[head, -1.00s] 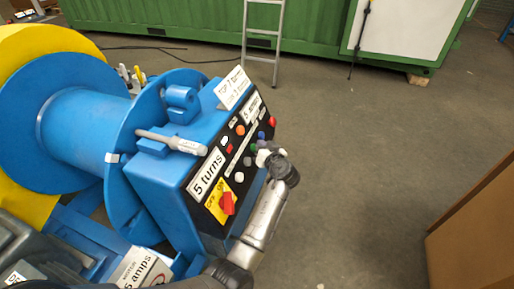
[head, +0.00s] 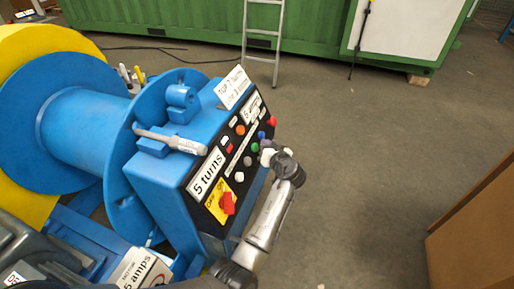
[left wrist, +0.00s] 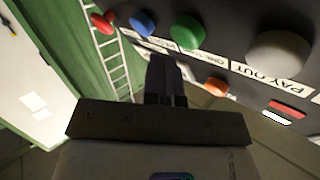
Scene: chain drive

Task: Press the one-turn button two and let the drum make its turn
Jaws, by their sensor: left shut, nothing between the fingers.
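The dark control panel (head: 214,192) on the blue console carries several coloured buttons. A green button (head: 255,147), a blue button (head: 261,135) and a red button (head: 271,121) lie along its right edge. My left gripper (head: 266,153) is shut and empty, close beside the green button. In the left wrist view its fingers (left wrist: 166,80) point toward the panel below the green button (left wrist: 187,30) and blue button (left wrist: 143,22), with no contact visible. Small labels are partly readable; which button is number two I cannot tell. The blue drum (head: 85,125) stands left of the console. My right gripper is out of view.
A red rotary switch (head: 228,203) on a yellow plate sits low on the panel. A grey handle (head: 172,138) juts from the console. A ladder (head: 262,45) leans on the green container (head: 185,28). A brown box (head: 475,230) stands at right; the floor between is clear.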

